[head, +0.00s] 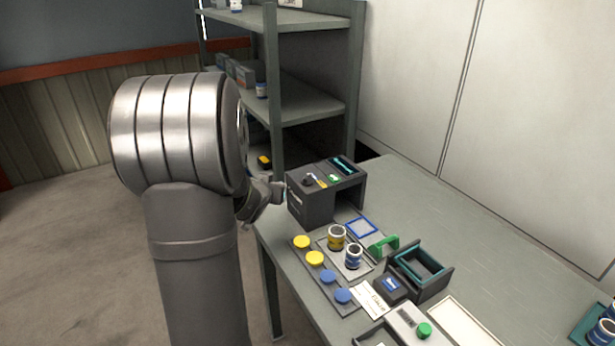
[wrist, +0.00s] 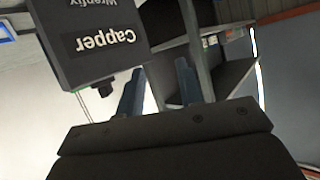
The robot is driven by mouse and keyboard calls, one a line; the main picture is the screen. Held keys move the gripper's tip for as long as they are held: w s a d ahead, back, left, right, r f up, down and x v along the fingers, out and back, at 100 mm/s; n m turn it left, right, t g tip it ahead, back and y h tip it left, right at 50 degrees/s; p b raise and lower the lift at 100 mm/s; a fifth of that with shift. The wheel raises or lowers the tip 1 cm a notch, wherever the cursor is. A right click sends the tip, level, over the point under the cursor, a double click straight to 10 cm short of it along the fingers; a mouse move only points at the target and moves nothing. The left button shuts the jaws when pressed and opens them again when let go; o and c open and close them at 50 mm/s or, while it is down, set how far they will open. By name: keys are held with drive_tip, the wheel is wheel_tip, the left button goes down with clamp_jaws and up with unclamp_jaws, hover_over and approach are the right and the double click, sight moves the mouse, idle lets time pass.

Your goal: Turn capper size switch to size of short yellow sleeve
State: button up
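The capper (head: 312,203) is a dark grey box machine at the back left of the table. Small controls, including a dark knob (head: 309,180), show on its top in the head view. In the wrist view the capper (wrist: 88,62) appears upside down with its "Capper" label, left of my fingers. A yellow sleeve (head: 337,238) stands on a light plate, beside a blue and white sleeve (head: 353,256). My gripper (head: 278,188) is at the capper's left side in the head view. In the wrist view my gripper (wrist: 158,90) has its two fingers apart with nothing between them.
Yellow caps (head: 302,242) and blue caps (head: 342,296) sit on a dark strip at the table's front left. A green handle (head: 384,246) and a dark open box (head: 420,268) stand right of the sleeves. Shelves (head: 305,108) rise behind the capper.

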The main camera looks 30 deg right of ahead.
sight(305, 179)
drive_tip(key=s+a+m+h, duration=0.25)
drive_tip(key=s+h, duration=0.45)
drive_tip(key=s, duration=0.5)
drive_tip(key=x, duration=1.6)
drive_tip(key=shift+w, duration=0.55)
clamp_jaws()
